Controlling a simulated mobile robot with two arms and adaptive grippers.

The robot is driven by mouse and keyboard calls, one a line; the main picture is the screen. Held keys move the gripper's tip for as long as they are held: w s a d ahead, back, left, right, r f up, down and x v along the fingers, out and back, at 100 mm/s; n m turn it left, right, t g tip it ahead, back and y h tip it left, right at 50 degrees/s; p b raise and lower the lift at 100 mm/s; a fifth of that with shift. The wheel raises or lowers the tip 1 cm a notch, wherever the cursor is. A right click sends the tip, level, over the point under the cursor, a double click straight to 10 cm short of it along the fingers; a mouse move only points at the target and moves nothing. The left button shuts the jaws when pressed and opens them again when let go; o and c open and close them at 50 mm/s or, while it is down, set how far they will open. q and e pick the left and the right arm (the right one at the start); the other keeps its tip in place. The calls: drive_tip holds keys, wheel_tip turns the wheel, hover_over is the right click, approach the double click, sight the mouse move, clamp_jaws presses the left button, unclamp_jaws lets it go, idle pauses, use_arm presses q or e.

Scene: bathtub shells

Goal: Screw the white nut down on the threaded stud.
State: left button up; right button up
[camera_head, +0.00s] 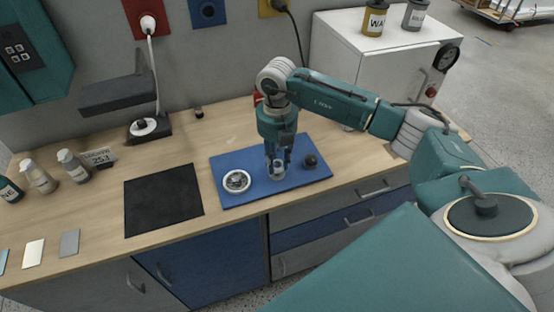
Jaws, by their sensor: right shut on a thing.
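My right gripper (277,168) points straight down over the blue board (222,162) on the workbench. Its fingers are shut around a small pale thing, which looks like the white nut (277,173). The nut is low, close to the board, and partly covered by the fingers. The threaded stud cannot be made out; the fingers and nut may hide it. My left gripper is not in view.
On the board, a round white-rimmed part (237,181) lies left of the gripper and a dark round knob (310,160) stands close to its right. A black mat (163,206) lies further left. Several bottles (73,166) stand at the far left. A white cabinet (382,62) stands behind my arm.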

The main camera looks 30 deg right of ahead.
drive_tip(key=shift+f+b, duration=0.75)
drive_tip(key=shift+f, duration=0.4)
drive_tip(key=o, duration=1)
drive_tip(key=shift+r, duration=0.1)
wheel_tip(320, 180, up, 12)
